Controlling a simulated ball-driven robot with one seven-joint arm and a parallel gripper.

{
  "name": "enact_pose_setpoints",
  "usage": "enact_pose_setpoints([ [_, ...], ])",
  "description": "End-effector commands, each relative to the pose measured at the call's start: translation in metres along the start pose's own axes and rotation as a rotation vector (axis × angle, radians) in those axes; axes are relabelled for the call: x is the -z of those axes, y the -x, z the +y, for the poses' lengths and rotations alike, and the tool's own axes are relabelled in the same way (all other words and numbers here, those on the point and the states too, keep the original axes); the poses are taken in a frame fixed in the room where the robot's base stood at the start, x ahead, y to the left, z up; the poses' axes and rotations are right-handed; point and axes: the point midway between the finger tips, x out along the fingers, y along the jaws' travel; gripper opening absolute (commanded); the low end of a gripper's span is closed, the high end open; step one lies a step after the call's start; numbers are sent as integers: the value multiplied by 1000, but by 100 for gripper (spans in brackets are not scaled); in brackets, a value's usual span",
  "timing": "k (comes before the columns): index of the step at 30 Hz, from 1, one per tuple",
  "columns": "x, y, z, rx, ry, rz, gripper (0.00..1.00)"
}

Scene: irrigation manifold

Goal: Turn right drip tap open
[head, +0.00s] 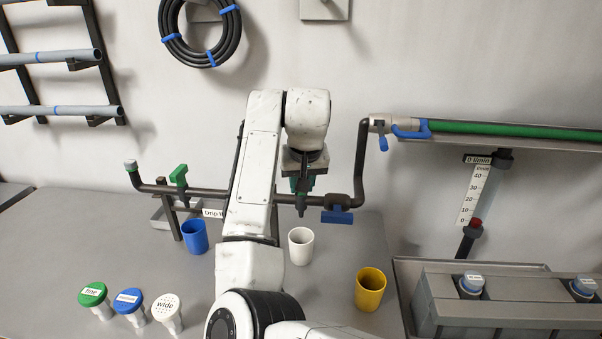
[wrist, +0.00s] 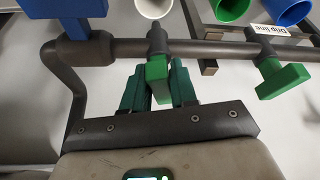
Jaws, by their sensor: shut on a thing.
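The right drip tap has a green handle (wrist: 158,78) on the dark pipe (wrist: 210,48). My gripper (wrist: 158,88) has its two green fingers on either side of this handle and is shut on it. In the head view my gripper (head: 302,184) points down at the pipe (head: 330,199), and the handle is mostly hidden behind it. The left drip tap (head: 179,177) also has a green handle, standing above the pipe; it shows in the wrist view (wrist: 284,79), clear of my fingers. Whether water flows cannot be seen.
A blue valve handle (head: 337,216) sits on the pipe just right of my gripper. A white cup (head: 301,245), a blue cup (head: 194,237) and a yellow cup (head: 370,289) stand on the bench. A green cup (wrist: 231,9) shows in the wrist view. Several nozzle heads (head: 129,302) stand front left.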

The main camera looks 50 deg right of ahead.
Motion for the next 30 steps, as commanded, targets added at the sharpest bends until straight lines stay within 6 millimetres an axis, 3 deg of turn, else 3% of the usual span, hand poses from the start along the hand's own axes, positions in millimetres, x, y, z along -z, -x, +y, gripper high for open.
enact_pose_setpoints([
  [4,3,7,3,50,128,-1,0],
  [30,5,4,8,369,890,-3,0],
])
